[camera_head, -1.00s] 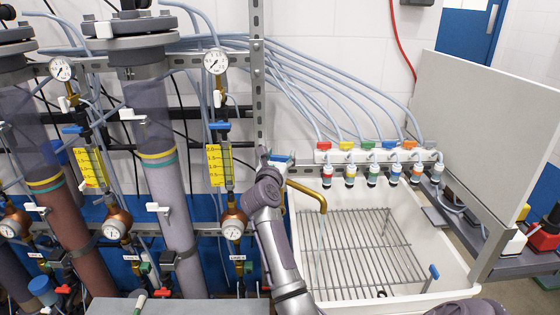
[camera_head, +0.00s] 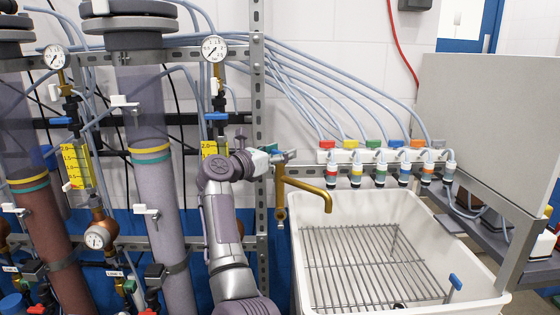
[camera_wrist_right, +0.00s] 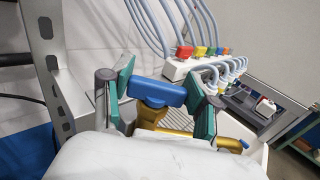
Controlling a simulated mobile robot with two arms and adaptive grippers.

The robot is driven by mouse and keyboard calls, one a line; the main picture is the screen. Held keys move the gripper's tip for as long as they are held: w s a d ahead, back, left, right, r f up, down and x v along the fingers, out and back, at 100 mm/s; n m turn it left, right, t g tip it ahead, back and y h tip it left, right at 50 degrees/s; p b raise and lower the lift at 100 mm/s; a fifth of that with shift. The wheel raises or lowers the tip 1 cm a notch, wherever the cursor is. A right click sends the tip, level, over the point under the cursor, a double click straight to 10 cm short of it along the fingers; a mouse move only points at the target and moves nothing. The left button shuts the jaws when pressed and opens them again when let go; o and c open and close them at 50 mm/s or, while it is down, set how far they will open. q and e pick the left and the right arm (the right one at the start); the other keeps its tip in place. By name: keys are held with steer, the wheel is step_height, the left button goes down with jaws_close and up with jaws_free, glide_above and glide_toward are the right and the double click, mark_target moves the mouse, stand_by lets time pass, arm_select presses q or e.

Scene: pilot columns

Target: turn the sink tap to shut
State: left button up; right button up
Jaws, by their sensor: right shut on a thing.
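The sink tap (camera_head: 305,188) is a brass pipe with its spout bent down over the left part of the white sink (camera_head: 296,262). Its blue handle (camera_wrist_right: 157,92) lies crosswise between the teal finger pads of my right gripper (camera_wrist_right: 163,98) in the right wrist view. In the head view, my right gripper (camera_head: 280,156) is at the top of the tap, and its fingers mostly hide the handle. It is shut on the handle. I see no water stream below the spout. My left gripper is not in view.
A white manifold (camera_head: 390,154) with coloured valves and hoses stands behind the sink. A metal upright (camera_head: 257,95) is close left of my gripper, with gauges and glass columns (camera_head: 157,190) farther left. A grey panel (camera_head: 475,125) bounds the right side. The sink rack (camera_head: 365,265) is clear.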

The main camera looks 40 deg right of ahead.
stand_by(0.3)
steer(key=o, duration=1.2)
steer(key=shift+c, duration=0.2)
steer(key=shift+a, duration=0.1)
steer(key=a, duration=1.2)
steer(key=shift+s, duration=0.4)
steer(key=shift+d, duration=0.1)
